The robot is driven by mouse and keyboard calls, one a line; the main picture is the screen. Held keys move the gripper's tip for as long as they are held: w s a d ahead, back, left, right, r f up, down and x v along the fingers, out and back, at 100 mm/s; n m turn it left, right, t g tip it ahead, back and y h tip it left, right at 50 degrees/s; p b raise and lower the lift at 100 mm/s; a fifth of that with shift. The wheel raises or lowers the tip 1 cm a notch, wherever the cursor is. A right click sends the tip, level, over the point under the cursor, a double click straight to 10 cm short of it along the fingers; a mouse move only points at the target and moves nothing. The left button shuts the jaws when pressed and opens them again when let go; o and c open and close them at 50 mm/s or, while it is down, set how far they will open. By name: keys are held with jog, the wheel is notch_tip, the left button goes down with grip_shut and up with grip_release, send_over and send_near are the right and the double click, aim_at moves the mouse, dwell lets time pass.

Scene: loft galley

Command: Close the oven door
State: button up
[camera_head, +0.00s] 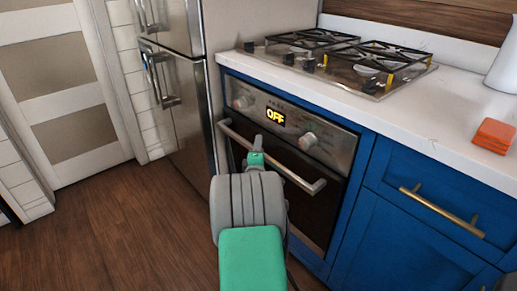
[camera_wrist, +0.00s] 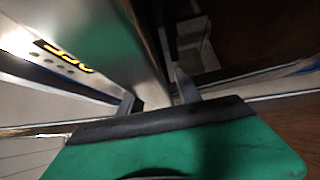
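The oven (camera_head: 292,128) is built into the blue cabinets, with a steel control panel that reads OFF. Its dark glass door (camera_head: 318,213) looks upright and about flush with the cabinet front; I cannot tell whether a small gap is left. The steel bar handle (camera_head: 305,183) runs across the top of the door. My gripper (camera_head: 257,143) is at the handle's middle in the head view, and my arm hides part of the door. In the wrist view my gripper (camera_wrist: 157,96) has its two fingers apart, close to the panel; contact with the handle is unclear.
A steel fridge (camera_head: 180,90) stands left of the oven. A gas cooktop (camera_head: 345,62) is set in the white counter (camera_head: 425,115) above. An orange block (camera_head: 493,136) lies on the counter at right. The wood floor (camera_head: 110,225) at left is clear.

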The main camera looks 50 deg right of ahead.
grip_shut()
dwell(1.2)
